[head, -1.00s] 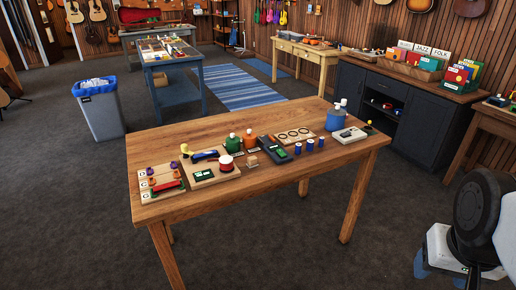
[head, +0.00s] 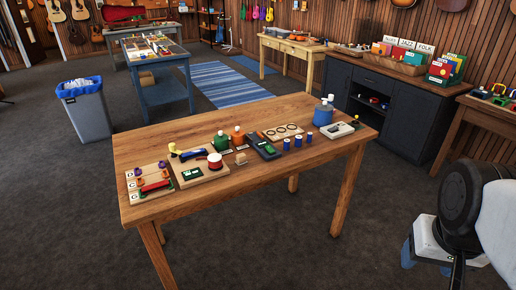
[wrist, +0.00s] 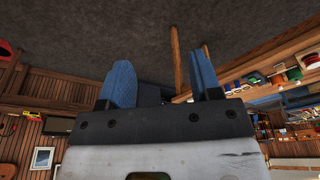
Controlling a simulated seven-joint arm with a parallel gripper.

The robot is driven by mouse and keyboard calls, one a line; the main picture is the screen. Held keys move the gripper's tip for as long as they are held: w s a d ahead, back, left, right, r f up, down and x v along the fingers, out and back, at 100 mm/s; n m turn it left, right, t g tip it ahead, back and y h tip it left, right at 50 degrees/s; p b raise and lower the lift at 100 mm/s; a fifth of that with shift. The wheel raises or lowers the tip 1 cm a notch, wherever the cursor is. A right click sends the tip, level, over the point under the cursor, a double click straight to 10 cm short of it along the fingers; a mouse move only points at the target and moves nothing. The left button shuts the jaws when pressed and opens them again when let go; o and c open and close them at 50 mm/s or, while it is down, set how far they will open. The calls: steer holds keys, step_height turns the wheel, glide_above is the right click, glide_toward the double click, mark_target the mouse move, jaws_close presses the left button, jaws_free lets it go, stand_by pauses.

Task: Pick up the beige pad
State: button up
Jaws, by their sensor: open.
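A small beige block (head: 241,159), the likeliest beige pad, lies on the wooden table (head: 270,178) near its middle, right of a round red-and-white tin (head: 215,162). It is too small to make out details. My gripper (head: 427,263) is at the lower right in the head view, off the table's right side and well apart from the block. In the wrist view my gripper (wrist: 164,75) shows two blue fingers spread apart with nothing between them. The block cannot be made out in the wrist view.
A blue bottle (head: 323,113) and a pale device (head: 340,130) stand at the right. The table's front strip is bare.

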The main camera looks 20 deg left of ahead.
stand_by(0.3)
steer(key=w+a+r+n, duration=0.2)
steer(key=w+a+n, duration=0.2)
steer(key=w, duration=0.5)
steer(key=w+a+r+n, duration=0.2)
steer(key=w+a+n, duration=0.1)
steer(key=w, duration=0.5)
steer(key=n+g, duration=0.3)
steer(key=n, duration=1.8)
glide_above(241, 155)
steer(key=f, duration=2)
steer(key=shift+d, duration=0.3)
steer(key=shift+w+a+f, duration=0.15)
steer(key=shift+a+f, duration=0.1)
steer(key=shift+a, duration=0.1)
steer(key=shift+f, duration=1.3)
